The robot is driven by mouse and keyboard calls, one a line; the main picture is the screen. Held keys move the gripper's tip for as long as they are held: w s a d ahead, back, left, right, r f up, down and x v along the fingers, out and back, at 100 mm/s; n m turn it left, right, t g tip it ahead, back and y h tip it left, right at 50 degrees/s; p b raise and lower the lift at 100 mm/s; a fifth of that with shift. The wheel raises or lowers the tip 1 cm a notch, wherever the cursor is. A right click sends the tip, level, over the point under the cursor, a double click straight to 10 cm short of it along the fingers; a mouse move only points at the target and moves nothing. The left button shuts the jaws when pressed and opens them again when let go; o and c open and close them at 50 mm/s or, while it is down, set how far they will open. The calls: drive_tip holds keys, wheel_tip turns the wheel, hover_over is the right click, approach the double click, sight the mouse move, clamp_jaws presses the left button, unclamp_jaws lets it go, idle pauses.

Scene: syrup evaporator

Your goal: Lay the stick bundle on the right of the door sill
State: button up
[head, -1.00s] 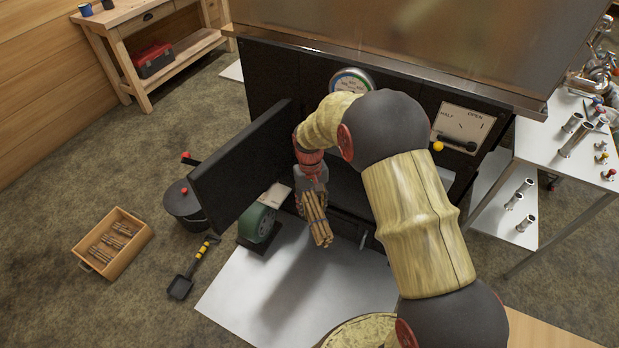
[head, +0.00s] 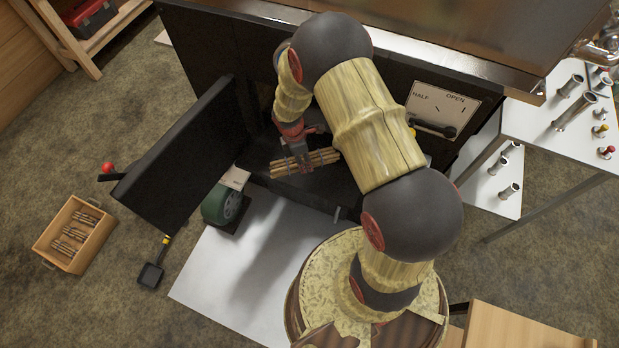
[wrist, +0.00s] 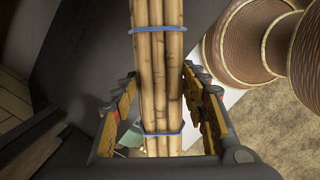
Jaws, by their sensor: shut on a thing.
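The stick bundle (head: 305,162), tan sticks tied with blue bands, is held in my gripper (head: 305,165). In the head view it lies crosswise at the firebox opening, just above or on the door sill (head: 320,192); I cannot tell whether it touches. In the wrist view the bundle (wrist: 158,70) runs lengthwise between my gripper's two fingers (wrist: 158,115). The black firebox door (head: 185,155) stands open on the left. My arm hides much of the opening's right side.
A wooden crate (head: 96,243) with more bundles stands on the floor at left. A white floor sheet (head: 225,278) lies before the evaporator. A table (head: 560,128) with metal fittings is at right.

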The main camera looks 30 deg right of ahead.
drive_tip(key=s+f+n, duration=0.1)
drive_tip(key=f+n, duration=0.1)
drive_tip(key=n, duration=0.1)
drive_tip(key=s+f+n+t, duration=0.1)
drive_tip(key=s+f+n, duration=0.1)
drive_tip(key=n, duration=0.1)
drive_tip(key=s+f+n, duration=0.1)
drive_tip(key=f+n, duration=0.1)
drive_tip(key=n, duration=0.2)
drive_tip(key=shift+s+f+t, duration=0.15)
drive_tip(key=shift+s+t, duration=0.1)
drive_tip(key=shift+t, duration=0.05)
drive_tip(key=w+d+f, duration=0.1)
drive_tip(key=d, duration=0.1)
drive_tip(key=w+d+f, duration=0.1)
drive_tip(key=w+d, duration=0.1)
drive_tip(key=w+d+f, duration=0.1)
drive_tip(key=d+f, duration=0.1)
drive_tip(key=shift+w, duration=0.4)
drive_tip(key=shift+w+d+f, duration=0.6)
drive_tip(key=shift+d+f, duration=0.15)
drive_tip(key=shift+d, duration=0.05)
drive_tip(key=o, duration=1.4)
drive_tip(key=shift+c, duration=0.2)
